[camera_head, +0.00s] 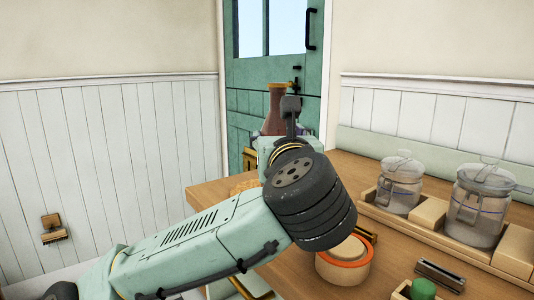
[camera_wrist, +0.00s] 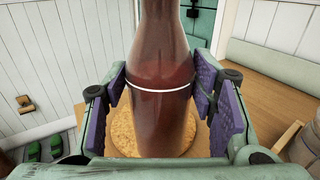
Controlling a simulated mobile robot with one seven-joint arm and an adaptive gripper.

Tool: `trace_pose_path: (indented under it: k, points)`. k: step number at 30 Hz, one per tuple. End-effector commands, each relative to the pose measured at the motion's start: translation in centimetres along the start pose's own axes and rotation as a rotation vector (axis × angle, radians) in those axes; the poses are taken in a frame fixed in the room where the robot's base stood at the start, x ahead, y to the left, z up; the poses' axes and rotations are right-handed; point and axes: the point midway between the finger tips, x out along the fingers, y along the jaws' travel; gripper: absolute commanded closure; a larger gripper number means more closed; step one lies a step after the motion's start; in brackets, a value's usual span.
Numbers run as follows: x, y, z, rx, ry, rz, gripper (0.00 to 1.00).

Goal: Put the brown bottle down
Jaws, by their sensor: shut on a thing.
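The brown bottle (camera_wrist: 162,60) is reddish-brown and glassy with a thin white band. It stands upright between the purple pads of my gripper (camera_wrist: 160,98), which is shut on it. In the head view the bottle's neck (camera_head: 275,102) shows beyond my wrist; its lower part is hidden by my arm. A round cork mat (camera_wrist: 190,139) shows below and around the bottle's base in the wrist view. I cannot tell whether the base touches the mat.
The wooden table (camera_head: 395,262) holds two lidded glass jars (camera_head: 400,185) (camera_head: 478,208) in a wooden rack at right. A round wooden container with an orange rim (camera_head: 343,264), a metal-topped piece (camera_head: 440,275) and a green-topped item (camera_head: 423,289) lie nearer. A green door (camera_head: 245,95) stands behind.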

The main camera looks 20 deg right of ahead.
Motion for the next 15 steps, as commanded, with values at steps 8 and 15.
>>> trace_pose_path:
  k: [8,15]
  points:
    - [6.6,1.0,-0.5,-0.003,-0.002,0.002,1.0]
    - [9.1,1.2,-0.7,0.0,-0.005,-0.001,1.0]
